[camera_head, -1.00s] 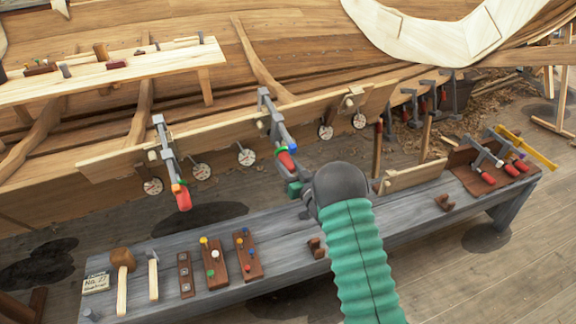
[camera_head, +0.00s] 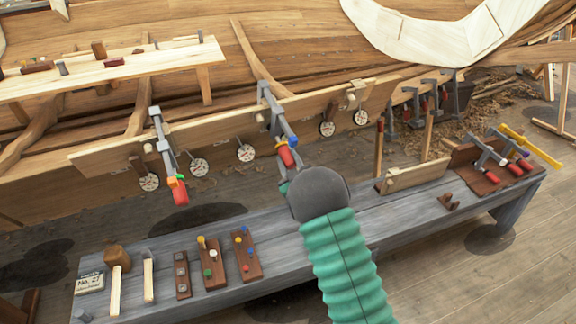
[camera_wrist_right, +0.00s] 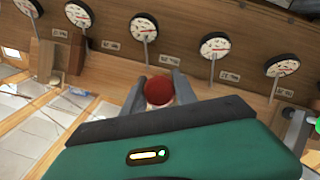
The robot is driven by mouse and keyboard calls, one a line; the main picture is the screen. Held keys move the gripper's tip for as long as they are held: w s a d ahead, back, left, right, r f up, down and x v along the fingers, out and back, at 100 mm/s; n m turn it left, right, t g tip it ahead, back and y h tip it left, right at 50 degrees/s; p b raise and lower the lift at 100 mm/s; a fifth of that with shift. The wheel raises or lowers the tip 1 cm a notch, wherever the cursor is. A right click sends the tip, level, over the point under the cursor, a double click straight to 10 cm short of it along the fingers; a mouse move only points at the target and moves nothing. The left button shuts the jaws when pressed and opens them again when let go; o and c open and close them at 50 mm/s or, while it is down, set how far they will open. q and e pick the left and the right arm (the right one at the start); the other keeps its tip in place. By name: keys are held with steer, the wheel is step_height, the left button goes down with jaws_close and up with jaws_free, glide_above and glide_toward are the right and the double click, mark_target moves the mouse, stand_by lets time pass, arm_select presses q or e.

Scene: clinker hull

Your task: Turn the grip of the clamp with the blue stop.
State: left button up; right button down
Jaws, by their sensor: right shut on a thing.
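Two bar clamps hang on the plank along the hull in the head view. The right-hand clamp (camera_head: 276,112) has a red grip (camera_head: 286,157) with small blue and yellow parts just above it. The left-hand clamp (camera_head: 163,140) has a red grip (camera_head: 181,193) with orange, yellow and green parts. My right gripper (camera_head: 284,186) reaches up to the right-hand clamp's grip; my wrist partly hides the fingers. In the right wrist view the fingers (camera_wrist_right: 159,92) are shut on the red grip (camera_wrist_right: 158,91), whose round end shows between them. My left gripper is not in view.
Round dials (camera_head: 246,153) hang along the plank. Below stands a grey bench (camera_head: 330,233) with a mallet (camera_head: 118,262), peg boards (camera_head: 212,262) and a rack of clamps (camera_head: 490,170) at its right end. Another bench (camera_head: 130,72) with tools stands at the upper left.

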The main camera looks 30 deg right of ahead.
steer(key=n+h+b, duration=0.1)
steer(key=b, duration=0.1)
steer(key=n+h+b, duration=0.1)
steer(key=n+b, duration=0.1)
steer(key=shift+f+n+h, duration=0.3)
steer(key=shift+f, duration=0.05)
steer(key=n+t+h+b, duration=0.1)
steer(key=n+h+b, duration=0.1)
steer(key=n+b, duration=0.1)
steer(key=shift+n, duration=0.6)
steer(key=n+t+b, duration=0.1)
steer(key=n, duration=0.1)
steer(key=n+h+b, duration=0.1)
steer(key=n+b, duration=0.1)
steer(key=n, duration=0.1)
steer(key=shift+r+t, duration=0.1)
steer(key=shift+t, duration=0.3)
steer(key=n+t+b, duration=0.1)
steer(key=n, duration=0.1)
steer(key=n+b, duration=0.2)
steer(key=n, duration=0.1)
steer(key=shift+s+r+n+t+y, duration=0.1)
steer(key=shift+n+t+y, duration=0.2)
steer(key=shift+t, duration=0.1)
steer(key=shift+r+n+t+y+b, duration=0.1)
steer(key=shift+n+t+y+b, duration=0.3)
steer(key=shift+n, duration=0.5)
steer(key=shift+r, duration=0.1)
